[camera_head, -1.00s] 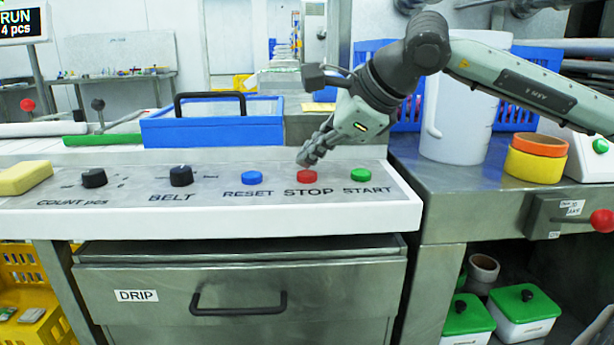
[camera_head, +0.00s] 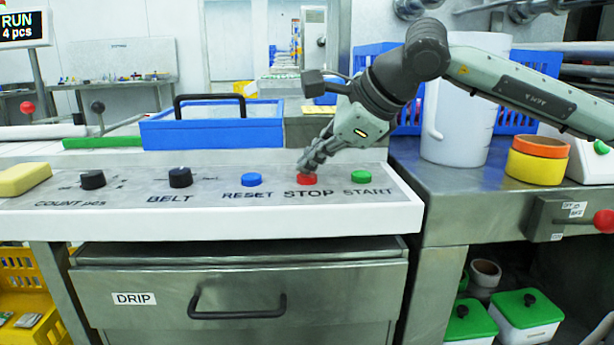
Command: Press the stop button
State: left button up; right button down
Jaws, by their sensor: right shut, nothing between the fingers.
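The red stop button (camera_head: 307,180) sits on the sloped control panel (camera_head: 220,207), above the printed word STOP. My right gripper (camera_head: 307,168) is shut and empty, its fingertips pointing down at the button's top. The fingertips cover the button's upper edge; they look to be touching it or just above it, and I cannot tell which. The display (camera_head: 22,25) at the upper left reads RUN, 4 pcs. My left gripper is not in view.
The blue reset button (camera_head: 252,179) is left of the stop button, and the green start button (camera_head: 361,176) is close on its right. Two black knobs and a yellow block (camera_head: 22,178) are farther left. A blue bin (camera_head: 212,132) stands behind the panel.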

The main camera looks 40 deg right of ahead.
aim_at(311, 177)
jog(key=shift+f+b, duration=0.3)
jog(key=shift+r, duration=0.1)
dwell(0.5)
jog(key=shift+r+p, duration=0.45)
jog(key=shift+r, duration=0.35)
jog(key=shift+r+p, duration=1.55)
jog(key=shift+r, duration=1.05)
jog(key=shift+f, duration=0.1)
